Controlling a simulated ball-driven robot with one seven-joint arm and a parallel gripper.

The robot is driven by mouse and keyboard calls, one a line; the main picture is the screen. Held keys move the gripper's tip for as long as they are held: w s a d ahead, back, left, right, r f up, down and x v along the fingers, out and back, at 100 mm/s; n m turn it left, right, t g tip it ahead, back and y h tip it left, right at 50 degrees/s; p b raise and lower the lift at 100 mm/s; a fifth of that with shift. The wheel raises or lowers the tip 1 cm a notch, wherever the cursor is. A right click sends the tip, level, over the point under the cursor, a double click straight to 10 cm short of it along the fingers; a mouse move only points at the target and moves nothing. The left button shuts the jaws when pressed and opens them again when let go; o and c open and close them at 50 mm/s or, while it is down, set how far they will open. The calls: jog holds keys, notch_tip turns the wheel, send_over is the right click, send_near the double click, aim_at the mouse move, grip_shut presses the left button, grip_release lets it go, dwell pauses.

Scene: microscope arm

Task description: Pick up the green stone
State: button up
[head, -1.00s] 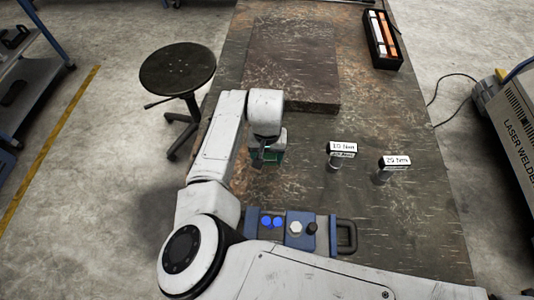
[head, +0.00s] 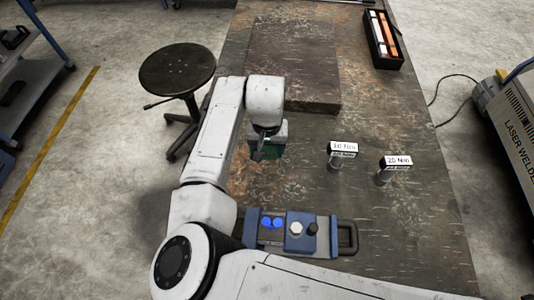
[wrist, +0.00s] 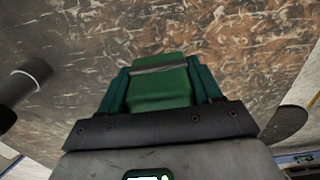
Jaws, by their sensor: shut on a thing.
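My gripper (wrist: 160,72) is shut on the green stone (wrist: 161,88). In the wrist view the stone is a green block between the two teal fingers, with a greyish band across its upper part. Its lower end is hidden by the dark gripper body. In the head view my gripper (head: 266,149) hangs over the left part of the worktable, behind the blue case. The stone is mostly hidden there by the wrist and fingers. I cannot tell how high it is above the table.
A blue case (head: 326,220) with blue round tops and a handle lies in front on the worktable (head: 420,235). Two posts labelled 10 Nm (head: 342,150) and 20 Nm (head: 396,163) stand to the right. A raised plate (head: 300,60) and black box (head: 393,52) lie farther back.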

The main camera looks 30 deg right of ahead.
jog(key=s+r+b, duration=0.1)
jog(key=s+r, duration=0.3)
jog(key=s, duration=0.3)
jog(key=s+a+r, duration=0.1)
jog(key=s+r, duration=0.4)
jog(key=s, duration=0.2)
jog(key=shift+r+b, duration=0.3)
jog(key=shift+b, duration=0.1)
